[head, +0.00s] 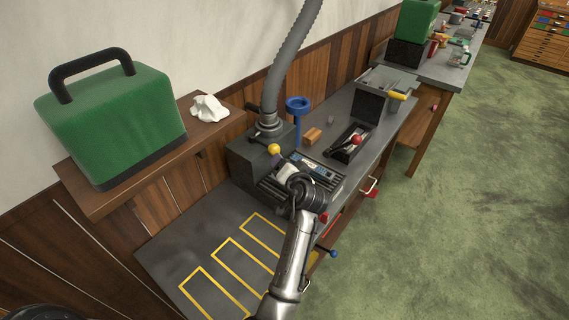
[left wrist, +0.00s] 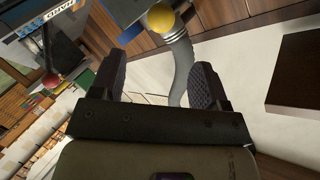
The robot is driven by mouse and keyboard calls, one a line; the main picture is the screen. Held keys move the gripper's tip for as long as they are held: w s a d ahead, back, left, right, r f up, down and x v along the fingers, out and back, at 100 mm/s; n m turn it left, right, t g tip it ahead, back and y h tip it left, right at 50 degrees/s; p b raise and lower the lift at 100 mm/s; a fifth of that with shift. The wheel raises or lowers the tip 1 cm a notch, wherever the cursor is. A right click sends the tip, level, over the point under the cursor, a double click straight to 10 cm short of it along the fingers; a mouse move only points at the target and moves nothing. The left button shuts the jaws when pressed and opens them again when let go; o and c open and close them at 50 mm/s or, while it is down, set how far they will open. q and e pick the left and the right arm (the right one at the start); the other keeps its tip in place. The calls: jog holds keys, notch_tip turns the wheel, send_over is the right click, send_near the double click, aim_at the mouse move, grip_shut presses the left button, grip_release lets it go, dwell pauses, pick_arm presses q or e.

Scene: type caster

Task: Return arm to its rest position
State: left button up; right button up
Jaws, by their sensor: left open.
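My left arm (head: 292,255) reaches up from the bottom of the head view, over the front of the dark caster machine (head: 247,160). Its wrist end is close to the machine's yellow ball knob (head: 274,149), and the fingers are hard to make out there. In the left wrist view my left gripper (left wrist: 160,82) is open, with two dark fingers apart and nothing between them. The yellow knob (left wrist: 161,18) shows beyond the fingers, apart from them, with the grey hose (left wrist: 181,70) behind. My right gripper is in neither view.
A green case (head: 115,120) and a crumpled white cloth (head: 208,108) sit on the wooden shelf (head: 150,170) at left. A blue funnel (head: 297,107), a wooden block (head: 312,136) and a red-knobbed lever (head: 356,140) stand beyond my arm. Yellow-outlined bench space (head: 205,290) is clear.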

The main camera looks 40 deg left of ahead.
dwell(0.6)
pick_arm(q)
jog(key=s+d+r+n+t+h, duration=0.2)
jog(key=d+r+t+h, duration=0.2)
jog(key=d+h, duration=0.45)
jog(key=s+d+f+m+h, duration=0.3)
jog(key=s+d+m+h, duration=0.1)
jog(key=s+d, duration=0.3)
jog(key=s+d+f+m+g+h, duration=0.1)
jog(key=s+d+f+m+g, duration=0.15)
jog(key=s+f, duration=0.9)
jog(key=s+d+f+m+g, duration=0.15)
jog(key=s+f+g, duration=0.25)
jog(key=s+f, duration=0.75)
jog(key=w+r+p+v, duration=0.1)
jog(key=w+p+v, duration=0.1)
jog(key=p+v, duration=0.9)
jog(key=w+r+p+v, duration=0.1)
jog(key=w+p+v, duration=0.2)
jog(key=p+v, duration=0.8)
jog(key=w+p+v, duration=0.3)
jog(key=p+v, duration=0.9)
jog(key=v, duration=0.2)
jog(key=shift+w+d+r, duration=0.15)
jog(key=shift+d+r, duration=0.1)
jog(key=shift+r, duration=0.45)
